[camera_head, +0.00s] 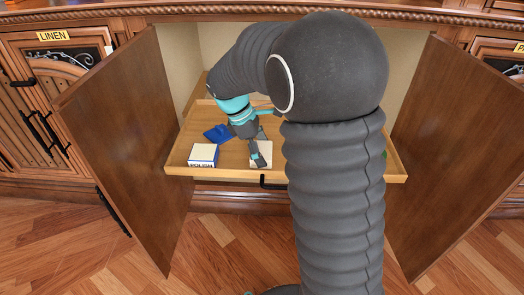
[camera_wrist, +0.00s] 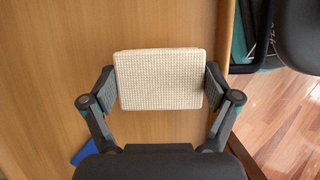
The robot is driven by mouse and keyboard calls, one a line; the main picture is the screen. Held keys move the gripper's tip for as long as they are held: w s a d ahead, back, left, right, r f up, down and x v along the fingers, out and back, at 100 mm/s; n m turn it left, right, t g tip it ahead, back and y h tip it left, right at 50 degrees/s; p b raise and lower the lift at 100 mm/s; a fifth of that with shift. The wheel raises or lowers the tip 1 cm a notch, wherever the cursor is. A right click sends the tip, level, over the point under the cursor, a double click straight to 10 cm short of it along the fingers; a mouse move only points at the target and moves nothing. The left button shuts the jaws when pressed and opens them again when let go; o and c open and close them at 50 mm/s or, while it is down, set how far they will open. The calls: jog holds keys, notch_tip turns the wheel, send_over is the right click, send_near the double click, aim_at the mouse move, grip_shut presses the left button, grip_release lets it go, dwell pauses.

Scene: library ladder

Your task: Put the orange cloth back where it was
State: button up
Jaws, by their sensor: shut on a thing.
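I see no orange cloth in either view. My gripper (camera_wrist: 160,85) is shut on a cream block with a woven-looking texture (camera_wrist: 158,80), one finger pad against each side. In the head view my gripper (camera_head: 256,155) reaches down into the pulled-out wooden drawer (camera_head: 230,173), and the pale block (camera_head: 265,148) shows there partly behind the fingers. A corner of blue (camera_wrist: 83,153) shows in the wrist view. My arm hides much of the drawer's right side.
A white and blue box marked POLISH (camera_head: 203,155) stands at the drawer's front left. A small green thing (camera_head: 385,154) shows at the right. Open cabinet doors flank the drawer, left (camera_head: 135,140) and right (camera_head: 450,150). A LINEN label (camera_head: 53,36) marks the left cabinet.

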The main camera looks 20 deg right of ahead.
jog(key=o, duration=0.8)
jog(key=shift+c, duration=0.2)
jog(key=p+v, duration=0.3)
jog(key=v, duration=0.9)
jog(key=s+d+m+t+y, duration=0.2)
jog(key=s+m, duration=0.5)
jog(key=s, duration=0.5)
jog(key=s+d+r+m+t+y, duration=0.1)
jog(key=s+m+t, duration=0.4)
jog(key=s, duration=0.7)
jog(key=shift+s+d+m+y, duration=0.2)
jog(key=shift+d+m+y, duration=0.55)
jog(key=shift+m, duration=0.45)
jog(key=shift+r, duration=0.1)
